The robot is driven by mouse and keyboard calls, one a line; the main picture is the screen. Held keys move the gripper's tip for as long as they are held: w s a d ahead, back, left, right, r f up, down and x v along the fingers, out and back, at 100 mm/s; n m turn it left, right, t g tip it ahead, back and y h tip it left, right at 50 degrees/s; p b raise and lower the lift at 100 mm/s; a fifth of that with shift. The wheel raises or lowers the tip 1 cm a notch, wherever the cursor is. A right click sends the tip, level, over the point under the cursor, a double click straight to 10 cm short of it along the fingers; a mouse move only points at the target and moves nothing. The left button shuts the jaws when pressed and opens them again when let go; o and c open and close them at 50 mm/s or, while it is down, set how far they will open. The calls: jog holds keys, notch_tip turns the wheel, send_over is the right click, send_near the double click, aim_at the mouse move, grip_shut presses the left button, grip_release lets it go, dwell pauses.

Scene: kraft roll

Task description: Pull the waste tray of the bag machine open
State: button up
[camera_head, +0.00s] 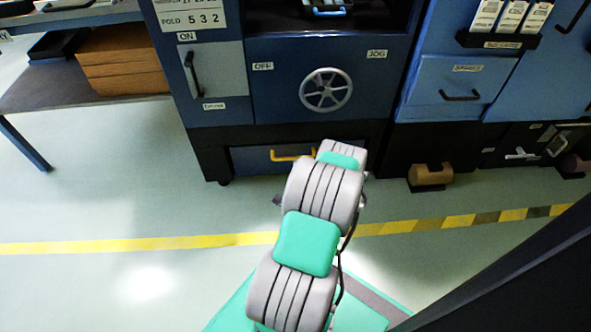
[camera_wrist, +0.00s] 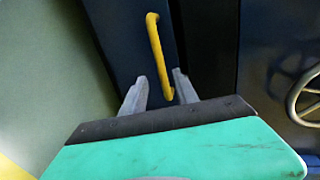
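The waste tray (camera_head: 250,160) is a dark blue drawer front low in the bag machine (camera_head: 285,132), and it sits shut. Its yellow bar handle (camera_head: 287,158) shows left of my arm. In the wrist view the tray front (camera_wrist: 118,40) is dark blue, with the yellow handle (camera_wrist: 155,45) standing out from it. My gripper (camera_wrist: 160,76) is open, its two grey fingers apart. The near end of the handle appears between the fingers; I cannot tell whether they reach around it in depth. In the head view my arm hides the gripper and the tray's right part.
A grey handwheel (camera_head: 326,90) is above the tray; it also shows in the wrist view (camera_wrist: 305,95). A grey panel with a black handle (camera_head: 194,74) is upper left. A brown roll (camera_head: 431,175) protrudes at right. The floor before the tray is clear, with a yellow line (camera_head: 150,243).

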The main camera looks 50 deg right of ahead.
aim_at(295, 157)
jog(key=b+x, duration=0.1)
jog(key=x, duration=0.6)
jog(key=shift+w+d+r+b, duration=0.1)
jog(key=shift+w+d+b, duration=0.1)
jog(key=shift+d+b, duration=0.1)
jog(key=shift+c, duration=0.3)
grip_shut()
jog(key=shift+a, duration=0.15)
dwell(0.7)
